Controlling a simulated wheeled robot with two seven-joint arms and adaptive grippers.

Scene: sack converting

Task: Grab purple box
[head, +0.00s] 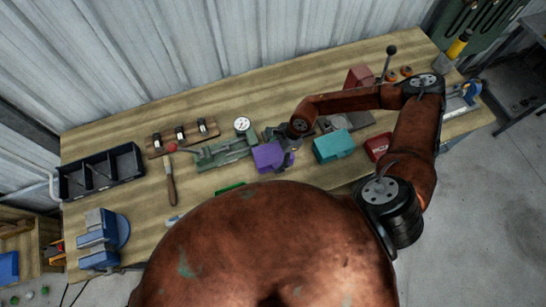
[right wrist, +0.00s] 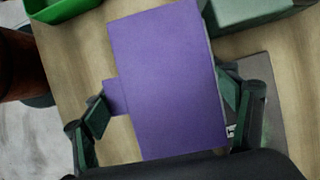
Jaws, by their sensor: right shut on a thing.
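The purple box (head: 267,157) is on the workbench near the middle, in front of a green metal tool. In the right wrist view the purple box (right wrist: 170,80) fills the centre, between the two dark green fingers. My right gripper (head: 287,143) is at the box's right side in the head view, partly hidden by my arm. In the right wrist view my right gripper (right wrist: 165,112) is shut on the box, one finger on each side. I cannot tell whether the box is lifted off the bench. My left gripper does not show.
A teal box (head: 334,146) and a red box (head: 378,146) stand to the right on the wooden bench (head: 150,205). A green bin (right wrist: 62,8) is close by. A black tray (head: 100,172) and a blue vise (head: 103,238) are at the left.

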